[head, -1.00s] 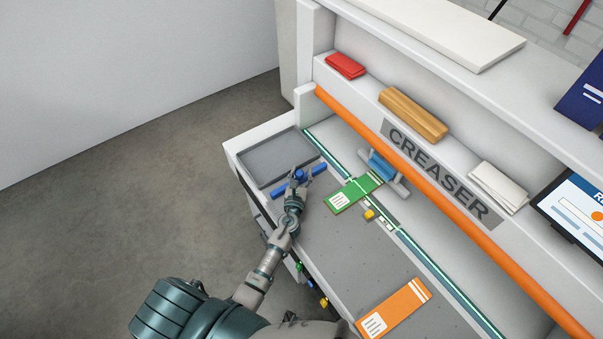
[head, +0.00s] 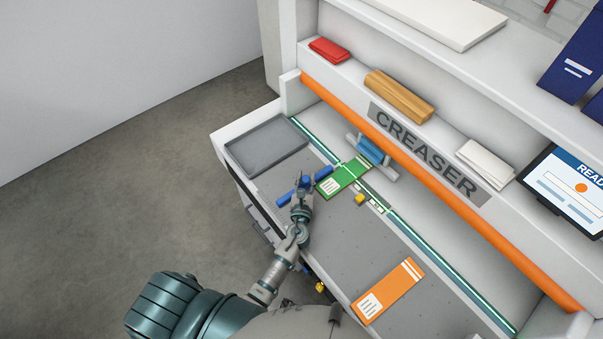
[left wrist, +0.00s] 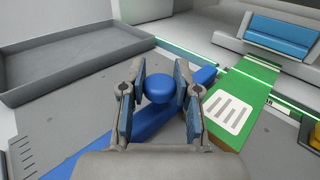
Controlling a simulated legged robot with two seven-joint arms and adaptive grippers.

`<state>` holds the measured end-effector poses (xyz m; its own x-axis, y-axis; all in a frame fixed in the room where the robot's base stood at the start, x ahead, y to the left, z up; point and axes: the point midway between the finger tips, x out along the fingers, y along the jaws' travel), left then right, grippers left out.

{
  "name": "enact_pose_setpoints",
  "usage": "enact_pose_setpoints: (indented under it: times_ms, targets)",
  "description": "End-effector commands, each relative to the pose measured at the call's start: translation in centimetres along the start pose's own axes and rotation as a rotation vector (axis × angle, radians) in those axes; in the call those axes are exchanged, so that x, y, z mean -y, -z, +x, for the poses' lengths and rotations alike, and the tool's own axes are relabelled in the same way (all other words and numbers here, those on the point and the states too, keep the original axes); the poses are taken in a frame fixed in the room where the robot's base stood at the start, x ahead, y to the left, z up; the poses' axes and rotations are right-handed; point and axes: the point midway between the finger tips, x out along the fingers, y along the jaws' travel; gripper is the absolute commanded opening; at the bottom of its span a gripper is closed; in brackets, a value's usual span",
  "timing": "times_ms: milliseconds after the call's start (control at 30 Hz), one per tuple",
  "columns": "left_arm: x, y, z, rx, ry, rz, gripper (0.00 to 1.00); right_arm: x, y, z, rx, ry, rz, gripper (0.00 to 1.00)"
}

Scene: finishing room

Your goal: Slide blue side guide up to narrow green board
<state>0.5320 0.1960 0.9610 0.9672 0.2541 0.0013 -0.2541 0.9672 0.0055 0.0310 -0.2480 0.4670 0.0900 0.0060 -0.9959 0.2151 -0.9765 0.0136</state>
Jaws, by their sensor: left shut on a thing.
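The blue side guide (head: 290,193) lies on the grey bed of the creaser, a bar with a round blue knob (left wrist: 158,89). My left gripper (head: 301,188) is shut on the knob, with a finger on each side of it in the left wrist view (left wrist: 160,95). The narrow green board (head: 342,179) with a white label lies just right of the guide and reaches under the blue roller. In the left wrist view the guide's far end is close to the green board (left wrist: 245,108); whether they touch I cannot tell. My right gripper is not in view.
A shallow grey tray (head: 300,149) is left of the guide. A small yellow piece (head: 360,198) sits right of the green board. An orange board (head: 388,291) lies further right on the bed. The orange bar (head: 435,185) runs along the back.

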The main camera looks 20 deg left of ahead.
Motion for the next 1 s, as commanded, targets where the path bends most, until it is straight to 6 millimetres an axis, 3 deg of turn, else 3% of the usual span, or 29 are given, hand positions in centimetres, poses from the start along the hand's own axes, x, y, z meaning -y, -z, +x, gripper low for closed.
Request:
enact_pose_setpoints:
  times_ms: [167, 200, 300, 667, 767, 1000]
  targets:
    - [0.0, 0.1, 0.1, -0.002, 0.005, -0.002, 0.00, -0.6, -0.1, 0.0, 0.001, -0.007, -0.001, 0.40]
    - [0.0, 0.1, 0.1, -0.002, 0.005, -0.002, 0.39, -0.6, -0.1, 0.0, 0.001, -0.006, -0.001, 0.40]
    - [0.0, 0.0, 0.1, -0.001, 0.004, -0.002, 0.58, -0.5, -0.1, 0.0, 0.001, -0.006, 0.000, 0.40]
    - [0.1, 0.0, -0.5, 0.000, 0.004, 0.000, 0.58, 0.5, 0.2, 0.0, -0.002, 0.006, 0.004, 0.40]
    - [0.0, 0.1, -2.0, -0.001, 0.003, -0.001, 0.58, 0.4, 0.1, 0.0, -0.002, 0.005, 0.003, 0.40]
    - [-0.1, 0.2, -7.3, -0.004, 0.005, 0.000, 0.58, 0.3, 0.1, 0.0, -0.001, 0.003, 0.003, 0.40]
